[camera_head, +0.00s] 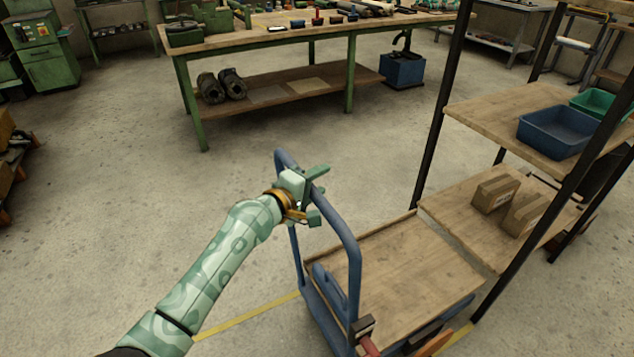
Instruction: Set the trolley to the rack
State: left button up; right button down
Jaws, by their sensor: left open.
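The trolley has a blue tubular push handle (345,235) and a bare wooden deck (410,270). It stands at lower centre right. The rack, with dark posts (440,110) and wooden shelves, is on the right. The trolley deck's far right edge appears close to the rack's lower shelf (455,205); I cannot tell whether they touch. My left gripper (317,195) is open at the top bar of the handle, with its fingers on either side of the bar. Contact is unclear. My right gripper is not in view.
The rack holds cardboard boxes (495,193) below and a blue bin (558,132) above. A red-and-black object (366,338) is at the trolley's near end. A yellow floor line (250,318) runs by the trolley. A green-legged workbench (290,42) stands behind; floor between is clear.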

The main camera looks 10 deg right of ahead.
pick_arm(q)
jog(key=p+v, duration=0.7)
jog(key=v, duration=0.9)
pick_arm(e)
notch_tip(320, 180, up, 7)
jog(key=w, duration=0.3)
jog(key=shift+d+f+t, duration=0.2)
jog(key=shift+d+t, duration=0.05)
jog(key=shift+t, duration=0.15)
pick_arm(q)
jog(key=shift+s+a, duration=0.1)
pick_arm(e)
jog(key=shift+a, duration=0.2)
